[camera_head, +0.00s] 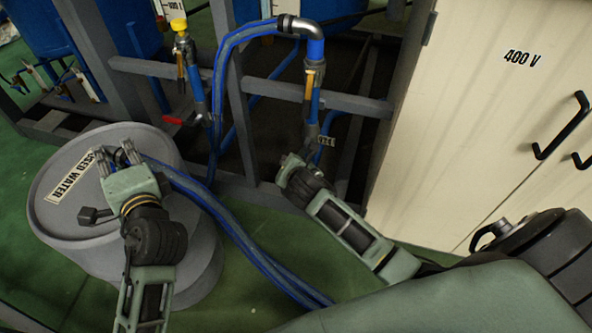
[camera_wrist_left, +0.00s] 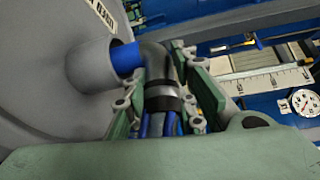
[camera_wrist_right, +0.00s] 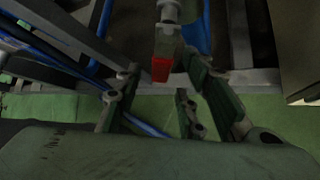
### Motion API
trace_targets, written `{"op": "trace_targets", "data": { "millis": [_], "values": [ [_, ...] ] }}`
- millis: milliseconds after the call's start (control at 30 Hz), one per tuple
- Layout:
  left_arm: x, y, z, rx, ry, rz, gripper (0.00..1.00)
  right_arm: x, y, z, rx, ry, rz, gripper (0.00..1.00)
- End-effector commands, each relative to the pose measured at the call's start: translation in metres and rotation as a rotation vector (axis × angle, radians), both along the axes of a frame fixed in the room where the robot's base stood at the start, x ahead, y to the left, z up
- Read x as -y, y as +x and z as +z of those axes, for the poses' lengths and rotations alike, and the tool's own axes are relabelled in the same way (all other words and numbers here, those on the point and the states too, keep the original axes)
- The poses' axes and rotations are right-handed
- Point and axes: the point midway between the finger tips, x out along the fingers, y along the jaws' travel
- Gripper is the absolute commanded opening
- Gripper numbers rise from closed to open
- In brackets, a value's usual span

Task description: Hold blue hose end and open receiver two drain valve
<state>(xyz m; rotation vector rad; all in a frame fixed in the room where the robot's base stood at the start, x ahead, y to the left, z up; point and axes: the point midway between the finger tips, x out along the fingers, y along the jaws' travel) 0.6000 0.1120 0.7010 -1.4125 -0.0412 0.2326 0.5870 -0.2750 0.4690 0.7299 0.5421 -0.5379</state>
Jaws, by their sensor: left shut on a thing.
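The blue hose end (camera_wrist_left: 125,60) has a dark elbow and sits at a grey collar (camera_wrist_left: 88,65) on the drum lid. My left gripper (camera_head: 121,158) is shut on the hose end, its fingers on both sides of the elbow. In the right wrist view, a valve with a red handle (camera_wrist_right: 161,69) hangs below a grey pipe fitting. My right gripper (camera_wrist_right: 165,85) is open, its fingers apart on either side of the handle; I cannot tell whether they touch it. In the head view my right gripper (camera_head: 296,166) is below the right vertical pipe (camera_head: 313,78), and this handle is hidden.
The grey drum (camera_head: 70,150) labelled used water stands at left. Another valve with a red handle (camera_head: 174,121) is on the left pipe. The grey frame (camera_head: 345,103) crosses behind my right gripper. A cream 400 V cabinet (camera_head: 470,110) stands at right. Blue hoses (camera_head: 245,240) trail over the floor.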

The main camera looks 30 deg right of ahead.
Motion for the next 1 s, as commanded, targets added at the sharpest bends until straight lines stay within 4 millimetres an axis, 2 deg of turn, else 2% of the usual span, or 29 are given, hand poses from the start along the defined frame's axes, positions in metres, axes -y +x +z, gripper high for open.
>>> {"op": "trace_targets", "data": {
  "millis": [200, 400, 600, 933, 967, 1000],
  "values": [
    [0.0, 0.0, -0.003, -0.006, 0.0, 0.001, 0.0, -0.012, -0.034, 0.027, 0.001, 0.0, 0.002, 0.36],
    [0.0, 0.0, -0.003, -0.006, 0.0, 0.001, 0.0, -0.02, -0.055, 0.046, 0.0, 0.001, 0.001, 0.36],
    [0.0, 0.0, -0.003, -0.006, 0.0, 0.001, 0.0, -0.023, -0.064, 0.052, -0.002, 0.001, 0.0, 0.36],
    [0.0, 0.0, -0.003, -0.006, 0.0, 0.0, 0.0, -0.023, -0.065, 0.053, -0.002, 0.001, 0.0, 0.36],
    [0.0, 0.0, -0.003, -0.006, 0.0, 0.0, 0.26, -0.023, -0.065, 0.053, -0.002, 0.001, 0.0, 0.36],
    [0.0, 0.0, -0.003, -0.006, 0.0, 0.0, 0.29, -0.023, -0.064, 0.053, -0.002, 0.001, 0.0, 0.36]
  ]
}}
